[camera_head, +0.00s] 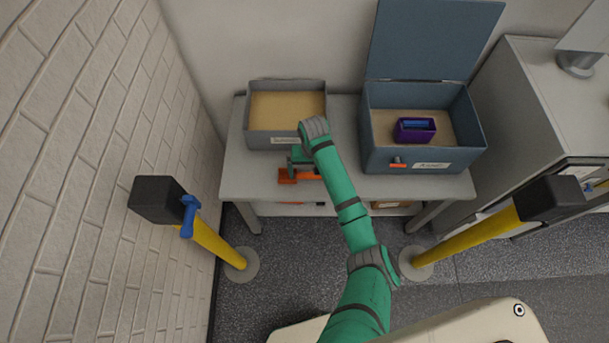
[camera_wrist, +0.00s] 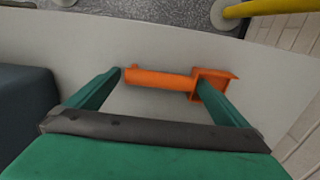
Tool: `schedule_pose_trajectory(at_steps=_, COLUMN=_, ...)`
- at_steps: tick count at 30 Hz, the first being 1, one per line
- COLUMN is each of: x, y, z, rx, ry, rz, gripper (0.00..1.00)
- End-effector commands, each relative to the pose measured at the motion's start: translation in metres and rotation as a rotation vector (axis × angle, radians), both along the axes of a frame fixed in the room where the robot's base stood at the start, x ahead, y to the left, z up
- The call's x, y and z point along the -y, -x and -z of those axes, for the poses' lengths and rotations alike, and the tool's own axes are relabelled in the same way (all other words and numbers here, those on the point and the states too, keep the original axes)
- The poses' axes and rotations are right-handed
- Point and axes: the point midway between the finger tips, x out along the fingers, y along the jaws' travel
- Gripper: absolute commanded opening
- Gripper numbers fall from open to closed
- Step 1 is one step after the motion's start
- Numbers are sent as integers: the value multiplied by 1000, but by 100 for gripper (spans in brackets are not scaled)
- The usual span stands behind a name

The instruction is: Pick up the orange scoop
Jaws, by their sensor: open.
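The orange scoop (camera_head: 286,179) lies on the light grey table near its front edge, in front of the left bin. In the wrist view the scoop (camera_wrist: 158,79) shows its long handle to the left and its square bowl to the right. My gripper (camera_head: 298,161) is over the scoop in the head view and hides part of it. In the wrist view my gripper (camera_wrist: 161,80) is open. One green finger is by the handle's left end and the other overlaps the bowl. I cannot tell whether they touch it.
A grey open bin (camera_head: 262,139) stands behind the scoop. A blue box (camera_head: 422,161) with its lid raised stands at the right and holds a purple container (camera_head: 415,136). Yellow posts (camera_head: 215,243) with black tops flank the table's front. A brick wall (camera_head: 95,150) is at the left.

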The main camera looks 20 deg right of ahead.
Motion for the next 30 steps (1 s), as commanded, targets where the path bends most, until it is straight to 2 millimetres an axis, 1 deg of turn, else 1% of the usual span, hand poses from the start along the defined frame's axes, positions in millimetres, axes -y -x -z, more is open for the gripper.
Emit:
schedule_pose_trajectory(at_steps=4, x=0, y=0, z=0, rx=0, ry=0, rz=0, gripper=100)
schedule_pose_trajectory(at_steps=5, x=0, y=0, z=0, rx=0, ry=0, rz=0, gripper=95)
schedule_pose_trajectory(at_steps=6, x=-1, y=0, z=0, rx=0, ry=0, rz=-1, gripper=86)
schedule_pose_trajectory(at_steps=8, x=-1, y=0, z=0, rx=0, ry=0, rz=-1, gripper=71)
schedule_pose_trajectory(at_steps=9, x=0, y=0, z=0, rx=0, ry=0, rz=0, gripper=62)
schedule_pose_trajectory(at_steps=17, x=2, y=0, z=0, rx=0, ry=0, rz=3, gripper=61)
schedule_pose_trajectory(at_steps=22, x=1, y=0, z=-5, rx=1, ry=-1, rz=2, gripper=61)
schedule_pose_trajectory(at_steps=26, x=1, y=0, z=-17, rx=2, ry=-1, rz=3, gripper=61)
schedule_pose_trajectory(at_steps=29, x=0, y=0, z=-31, rx=2, ry=-1, rz=3, gripper=61)
schedule_pose_trajectory(at_steps=30, x=-2, y=4, z=-35, rx=2, ry=-3, rz=2, gripper=61)
